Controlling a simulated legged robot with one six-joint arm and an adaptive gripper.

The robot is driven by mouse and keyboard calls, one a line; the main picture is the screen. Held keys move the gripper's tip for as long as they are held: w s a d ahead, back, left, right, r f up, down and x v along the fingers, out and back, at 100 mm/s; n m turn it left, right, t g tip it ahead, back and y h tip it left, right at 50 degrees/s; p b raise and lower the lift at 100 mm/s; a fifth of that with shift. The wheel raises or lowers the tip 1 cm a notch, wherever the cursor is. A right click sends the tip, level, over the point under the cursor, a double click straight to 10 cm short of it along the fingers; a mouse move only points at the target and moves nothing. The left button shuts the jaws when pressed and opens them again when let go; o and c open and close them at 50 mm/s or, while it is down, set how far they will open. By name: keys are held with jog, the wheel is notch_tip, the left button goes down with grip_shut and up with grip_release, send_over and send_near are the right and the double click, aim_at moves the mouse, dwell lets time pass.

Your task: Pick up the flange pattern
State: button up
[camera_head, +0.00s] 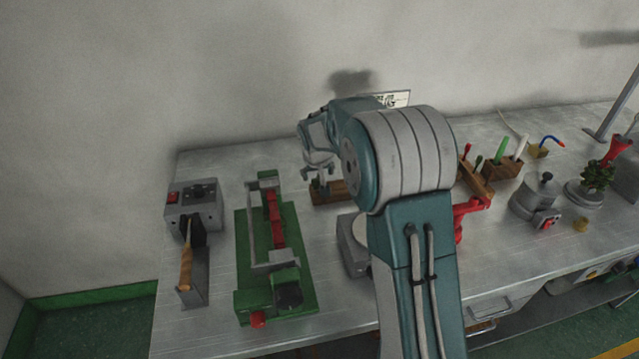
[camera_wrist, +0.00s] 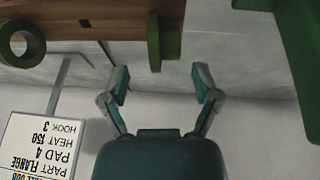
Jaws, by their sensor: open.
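My gripper (camera_wrist: 160,84) is open and empty in the wrist view, its two fingertips wide apart. Just beyond them is a green part (camera_wrist: 154,42) with a disc-like edge, against a wooden bar (camera_wrist: 100,14); it may be the flange pattern, but I cannot tell for sure. A green ring (camera_wrist: 20,40) shows at the left end of the bar. In the head view my gripper (camera_head: 322,182) is above a small wooden rack (camera_head: 330,197), partly hidden by my arm. Patterns on that rack are too small to make out there.
A white card (camera_wrist: 36,145) reads "PART FLANGE, PAD 4, HEAT 150, HOOK 3". A green fixture (camera_head: 275,245) and a grey heater-like unit (camera_head: 194,208) stand left on the metal bench. A wooden tool block (camera_head: 503,167) and a pot (camera_head: 540,197) stand right. A wall rises behind.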

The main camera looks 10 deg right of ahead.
aim_at(316, 179)
jog(key=x, duration=0.3)
jog(key=shift+w+a+f, duration=0.1)
jog(key=shift+a+f, duration=0.05)
jog(key=shift+f, duration=0.15)
jog(key=shift+a, duration=0.3)
jog(key=shift+d, duration=0.25)
jog(key=c, duration=1.1)
jog(key=shift+o, duration=0.2)
jog(key=shift+a, duration=0.1)
